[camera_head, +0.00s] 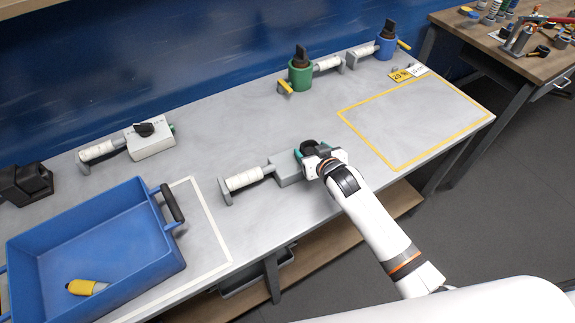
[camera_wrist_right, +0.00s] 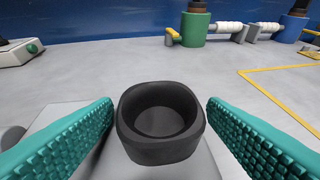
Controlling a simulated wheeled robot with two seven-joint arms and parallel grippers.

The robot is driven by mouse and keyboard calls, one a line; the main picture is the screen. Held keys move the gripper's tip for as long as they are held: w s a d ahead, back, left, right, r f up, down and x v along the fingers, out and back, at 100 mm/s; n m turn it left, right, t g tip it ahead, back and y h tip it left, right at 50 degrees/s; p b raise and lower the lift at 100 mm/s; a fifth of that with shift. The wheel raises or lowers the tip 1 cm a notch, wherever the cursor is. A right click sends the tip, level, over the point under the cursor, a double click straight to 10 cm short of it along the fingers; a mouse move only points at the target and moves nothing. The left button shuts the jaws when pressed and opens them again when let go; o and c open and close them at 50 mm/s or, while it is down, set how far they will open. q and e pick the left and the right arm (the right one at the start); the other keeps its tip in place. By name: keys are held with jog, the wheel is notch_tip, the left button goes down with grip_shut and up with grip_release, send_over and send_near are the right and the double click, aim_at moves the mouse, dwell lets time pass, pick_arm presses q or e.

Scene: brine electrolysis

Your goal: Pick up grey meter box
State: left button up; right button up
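A grey box (camera_head: 287,172) with a white ribbed cylinder on a bracket at its left lies near the front edge of the table. A black, hollow, cup-like part (camera_wrist_right: 160,120) stands on the grey box in the right wrist view. My right gripper (camera_head: 308,152) is over the right end of this box. Its teal fingers (camera_wrist_right: 160,135) are open, one on each side of the black part, with gaps on both sides. The arm hides the box's right end in the head view. My left gripper is not in view.
A pale box with a black knob (camera_head: 150,140) stands at the back left. A blue tray (camera_head: 150,195) holds a yellow-and-white piece (camera_head: 86,287). Green (camera_head: 300,74) and blue (camera_head: 385,47) cylinders stand at the back. The yellow-outlined area (camera_head: 415,115) is empty.

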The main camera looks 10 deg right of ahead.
jog(key=c, duration=1.1)
jog(key=shift+o, duration=0.2)
